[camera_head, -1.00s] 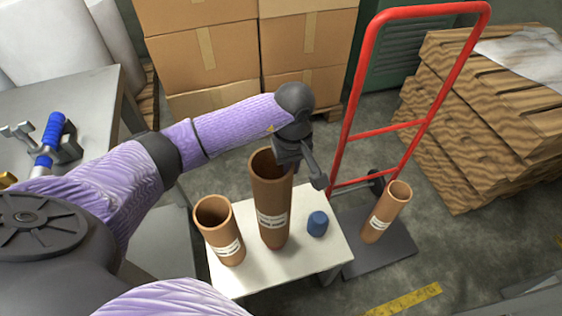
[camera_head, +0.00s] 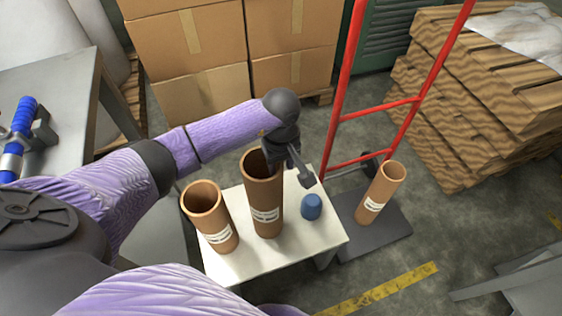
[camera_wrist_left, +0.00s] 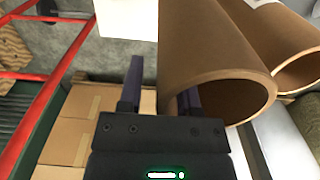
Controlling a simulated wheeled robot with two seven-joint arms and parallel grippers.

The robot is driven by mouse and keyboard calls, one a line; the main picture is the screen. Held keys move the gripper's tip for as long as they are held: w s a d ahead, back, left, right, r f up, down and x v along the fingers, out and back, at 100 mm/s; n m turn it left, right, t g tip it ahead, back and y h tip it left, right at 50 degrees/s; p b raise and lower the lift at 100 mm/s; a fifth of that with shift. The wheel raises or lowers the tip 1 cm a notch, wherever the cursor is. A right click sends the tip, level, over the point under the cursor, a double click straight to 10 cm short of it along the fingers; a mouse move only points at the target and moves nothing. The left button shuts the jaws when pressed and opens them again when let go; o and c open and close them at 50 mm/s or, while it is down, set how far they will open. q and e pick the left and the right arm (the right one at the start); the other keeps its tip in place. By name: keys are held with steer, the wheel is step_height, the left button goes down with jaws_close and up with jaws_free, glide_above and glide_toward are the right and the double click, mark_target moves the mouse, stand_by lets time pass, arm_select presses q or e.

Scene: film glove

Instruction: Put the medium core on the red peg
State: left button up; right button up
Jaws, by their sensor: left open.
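Three brown tubular cores with white labels show in the head view. A tall core (camera_head: 264,200) stands in the middle of the white table (camera_head: 295,252), a shorter core (camera_head: 213,222) stands at its left, and a slim core (camera_head: 378,195) stands on the hand truck's plate. I cannot tell for sure which is the medium one. A blue peg (camera_head: 311,208) stands bare on the table; no red peg is visible. My left gripper (camera_head: 288,172) is open at the tall core's rim. In the left wrist view, its fingers (camera_wrist_left: 160,92) straddle that core's wall (camera_wrist_left: 205,50). My right gripper is out of view.
A red hand truck (camera_head: 375,127) stands behind and right of the table. A grey bench (camera_head: 60,85) with a blue-handled tool (camera_head: 22,120) is at the left.

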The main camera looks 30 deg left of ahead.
arm_select(q)
step_height(320, 180, up, 12)
steer(key=p, duration=0.4)
steer(key=shift+f, duration=0.1)
steer(key=shift+r, duration=0.3)
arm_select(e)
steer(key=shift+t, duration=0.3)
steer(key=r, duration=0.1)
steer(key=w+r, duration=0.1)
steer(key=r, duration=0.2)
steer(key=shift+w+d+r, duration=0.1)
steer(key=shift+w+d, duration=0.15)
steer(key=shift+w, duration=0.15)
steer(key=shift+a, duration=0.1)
